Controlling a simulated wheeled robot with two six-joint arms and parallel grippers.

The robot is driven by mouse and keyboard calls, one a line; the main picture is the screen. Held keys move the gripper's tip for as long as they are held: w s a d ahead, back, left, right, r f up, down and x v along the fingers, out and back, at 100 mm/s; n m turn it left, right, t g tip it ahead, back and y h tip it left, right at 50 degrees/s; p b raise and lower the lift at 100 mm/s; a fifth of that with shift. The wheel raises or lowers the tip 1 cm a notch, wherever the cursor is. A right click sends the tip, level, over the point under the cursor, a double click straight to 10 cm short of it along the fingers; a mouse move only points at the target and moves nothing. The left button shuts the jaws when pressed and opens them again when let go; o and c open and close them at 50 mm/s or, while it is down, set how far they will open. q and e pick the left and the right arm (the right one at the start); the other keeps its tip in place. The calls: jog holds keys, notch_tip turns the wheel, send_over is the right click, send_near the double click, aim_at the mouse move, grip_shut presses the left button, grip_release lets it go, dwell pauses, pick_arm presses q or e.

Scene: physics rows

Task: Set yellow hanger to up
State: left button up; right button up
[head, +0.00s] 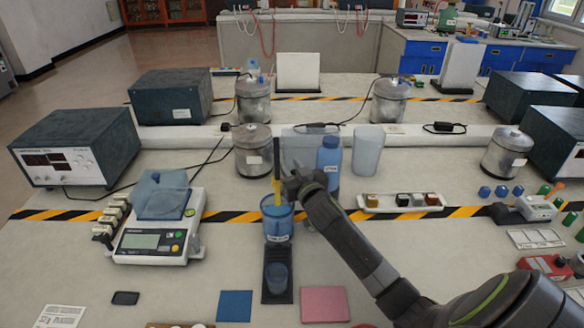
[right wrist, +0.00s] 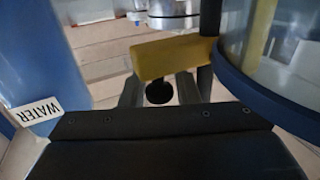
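The yellow hanger (head: 277,187) shows in the head view as a yellow upright piece with a dark rod above it, at the blue-rimmed beaker (head: 278,228). In the right wrist view a yellow bar (right wrist: 172,57) runs across, just beyond my fingertips, with a dark upright rod at its right end. My right gripper (head: 291,184) is beside the hanger, on its right. In the right wrist view its fingers (right wrist: 160,88) stand apart with a round black knob (right wrist: 158,92) between them and visible gaps on both sides. My left gripper is not in view.
A blue bottle (head: 330,158), labelled WATER in the right wrist view (right wrist: 45,110), stands close beside my right gripper. The beaker's blue rim is close on its other side. A balance (head: 150,245) stands to the left, a white tray (head: 375,209) to the right.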

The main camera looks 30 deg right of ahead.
grip_shut()
notch_tip(320, 180, up, 10)
jog(key=p, duration=0.8)
jog(key=shift+r, duration=0.15)
grip_release()
